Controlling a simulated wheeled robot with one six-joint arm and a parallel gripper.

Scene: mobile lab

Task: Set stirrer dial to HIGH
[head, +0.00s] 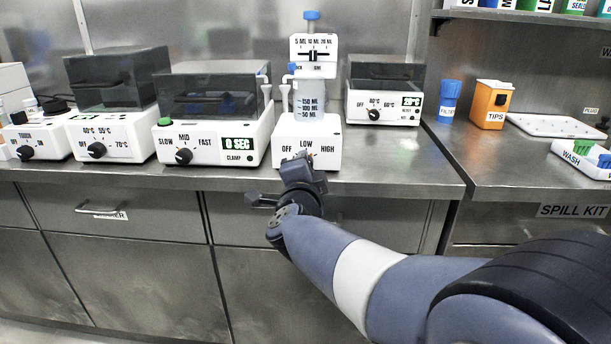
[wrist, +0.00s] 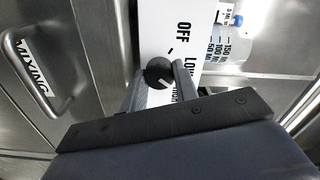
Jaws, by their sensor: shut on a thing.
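The stirrer (head: 290,152) is a white box on the steel bench, marked OFF, LOW and HIGH, with a graduated vessel on top. Its front also shows in the wrist view (wrist: 160,28). My gripper (head: 302,160) reaches its front face and hides the dial in the head view. In the wrist view the round black dial (wrist: 157,72) sits between the two fingers, and my gripper (wrist: 160,76) is shut on it. The HIGH label is partly hidden by a finger.
A white device marked SLOW, MID and FAST (head: 233,144) stands close on the left. A device with a temperature dial (head: 384,108) stands to the right. A drawer handle (head: 98,210) sticks out below. The bench front right of the stirrer is clear.

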